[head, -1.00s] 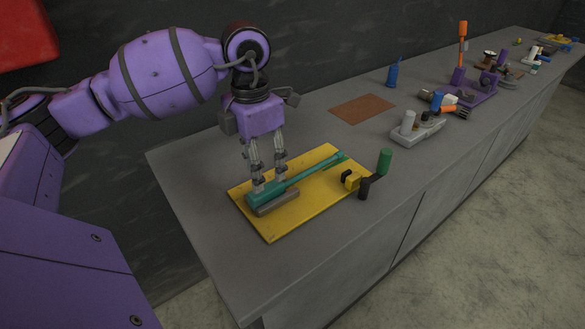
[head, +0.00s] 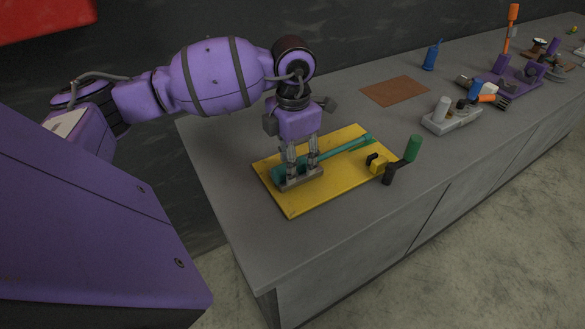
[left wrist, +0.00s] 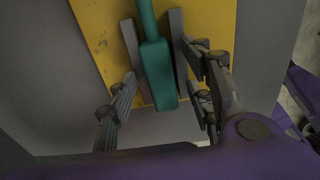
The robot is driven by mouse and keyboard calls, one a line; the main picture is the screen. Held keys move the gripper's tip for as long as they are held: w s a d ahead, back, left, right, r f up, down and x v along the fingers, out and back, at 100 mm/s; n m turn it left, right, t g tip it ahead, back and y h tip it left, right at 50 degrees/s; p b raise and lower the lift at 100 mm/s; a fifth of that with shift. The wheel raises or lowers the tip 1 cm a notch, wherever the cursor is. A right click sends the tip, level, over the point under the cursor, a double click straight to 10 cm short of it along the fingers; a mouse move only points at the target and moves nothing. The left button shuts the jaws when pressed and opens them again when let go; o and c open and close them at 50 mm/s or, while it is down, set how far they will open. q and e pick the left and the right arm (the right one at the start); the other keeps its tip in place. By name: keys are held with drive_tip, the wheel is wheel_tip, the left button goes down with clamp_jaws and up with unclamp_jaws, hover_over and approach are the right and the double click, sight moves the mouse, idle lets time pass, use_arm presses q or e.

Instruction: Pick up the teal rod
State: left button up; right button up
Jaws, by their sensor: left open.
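The teal rod (head: 338,150) lies along the yellow board (head: 300,207), its thick end toward the near left and its thin end toward the back right. My left gripper (head: 302,174) points down at the thick end. In the left wrist view the teal rod (left wrist: 158,62) runs between the open fingers of my left gripper (left wrist: 160,80). I see a gap at least on the left side; whether the right finger touches is unclear. My right gripper is not in view.
A yellow clamp with a dark and green handle (head: 412,150) sits at the board's right edge. A brown mat (head: 395,90), a blue bottle (head: 431,55) and a grey fixture (head: 452,120) stand farther along the grey bench. The bench left of the board is clear.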

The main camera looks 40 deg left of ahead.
use_arm(q)
clamp_jaws()
drive_tip(key=shift+r, duration=0.15)
